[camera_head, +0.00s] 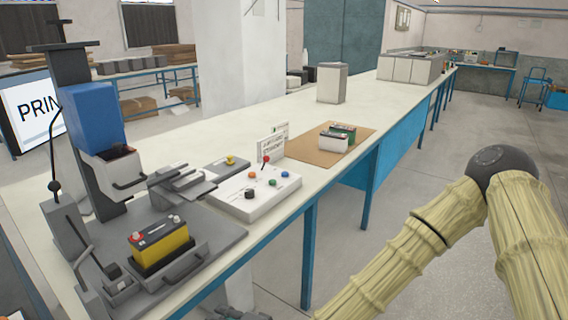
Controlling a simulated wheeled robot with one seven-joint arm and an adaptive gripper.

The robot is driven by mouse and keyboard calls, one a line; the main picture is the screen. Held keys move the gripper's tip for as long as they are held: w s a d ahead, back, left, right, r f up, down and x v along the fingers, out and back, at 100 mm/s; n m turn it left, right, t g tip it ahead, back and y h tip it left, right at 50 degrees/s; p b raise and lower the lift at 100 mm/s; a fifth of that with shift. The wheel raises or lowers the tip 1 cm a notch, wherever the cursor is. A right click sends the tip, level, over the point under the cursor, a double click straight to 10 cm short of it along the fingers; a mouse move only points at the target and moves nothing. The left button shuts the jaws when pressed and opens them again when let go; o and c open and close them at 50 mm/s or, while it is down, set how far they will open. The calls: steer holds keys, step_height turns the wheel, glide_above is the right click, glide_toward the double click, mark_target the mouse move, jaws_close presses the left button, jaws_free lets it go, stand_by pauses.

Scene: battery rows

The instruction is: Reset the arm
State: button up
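My arm (424,240), in a pale yellow ribbed cover with a dark round joint, shows at the right. It is bent, with one part running down and left out of the frame. A small dark piece at the bottom edge, left of the arm, may be part of my gripper (241,314). Its fingers cannot be made out, so whether it is open or holds anything is hidden. The arm is over the floor in front of the long workbench (283,228), apart from it.
On the workbench stand a blue and grey machine (98,122), a yellow battery (161,245), a white control box (262,193) with coloured knobs, and two batteries (338,136) on a brown mat (305,153). Blue legs (309,255) support the bench. Floor (480,120) at right is clear.

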steer(key=s+d+f+n+g+h+p, duration=0.1)
steer(key=s+d+f+n+g+h, duration=0.15)
steer(key=s+d+f, duration=0.55)
steer(key=s+d+f+n+g+h+p, duration=0.15)
steer(key=s+d+f+h, duration=0.3)
steer(key=d+f, duration=0.65)
steer(key=s+d+f+g+h, duration=0.1)
steer(key=s+d+f, duration=0.1)
steer(key=d, duration=0.4)
steer(key=s+d+f+n+g+h, duration=0.1)
steer(key=s+d+f+h, duration=0.1)
steer(key=s+d, duration=0.3)
steer(key=s+d+f+g+h, duration=0.1)
steer(key=s+d+f+h, duration=0.1)
steer(key=d, duration=0.6)
steer(key=shift+s+d+f+n+g+p, duration=0.3)
steer(key=shift+s+d+g, duration=0.1)
steer(key=shift+s, duration=0.4)
